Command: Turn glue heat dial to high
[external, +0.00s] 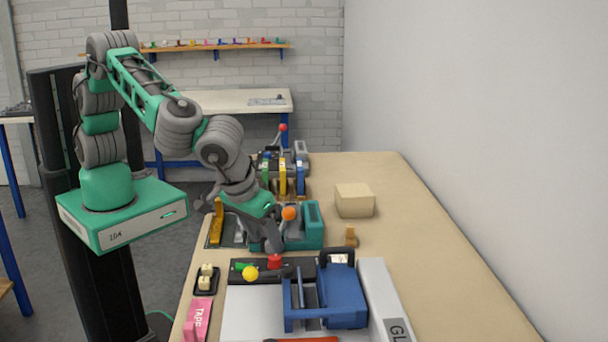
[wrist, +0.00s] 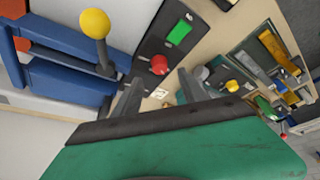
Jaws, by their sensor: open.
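The gluing machine, with a grey-white body marked "GL" (external: 397,330) and a blue part (external: 330,295), stands at the front of the bench. A red knob (external: 274,262) sits on its dark panel near a green patch; I cannot tell whether it is the heat dial. In the wrist view the red knob (wrist: 159,65) appears between my fingertips, beside a green display (wrist: 180,32). My gripper (external: 274,247) points down just above the knob, its fingers (wrist: 158,80) open and apart. Contact with the knob cannot be made out. No dial markings are readable.
A lever with a yellow ball (external: 250,273) rises close to the knob; it also shows in the wrist view (wrist: 94,23). A teal machine (external: 313,225) with an orange ball lever (external: 288,213) stands behind. A beige block (external: 354,200) lies right.

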